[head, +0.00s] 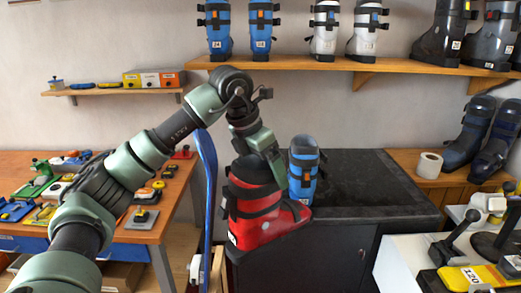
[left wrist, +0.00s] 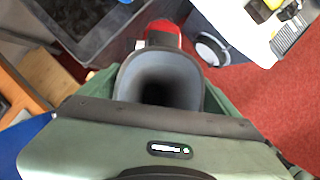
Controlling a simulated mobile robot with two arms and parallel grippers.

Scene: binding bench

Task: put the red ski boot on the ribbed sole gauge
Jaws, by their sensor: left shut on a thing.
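The red ski boot (head: 262,217), with black straps and a grey liner, hangs upright from my left gripper (head: 277,170) with its toe to the right. The gripper is shut on the upper cuff. In the left wrist view the boot's open top (left wrist: 160,80) sits between the jaws, with its red toe (left wrist: 163,35) beyond. Floor shows around the boot there, so it is held clear in front of the black cabinet (head: 372,205). I cannot surely pick out the ribbed sole gauge; a yellow and black device (head: 465,279) lies on the white table. My right gripper is not seen.
A blue boot (head: 304,170) stands on the cabinet top, close behind the red boot. The white table (head: 405,262) at right carries several devices. A cluttered wooden bench (head: 165,217) is at left. Shelves with boots line the wall. The cabinet top's right part is clear.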

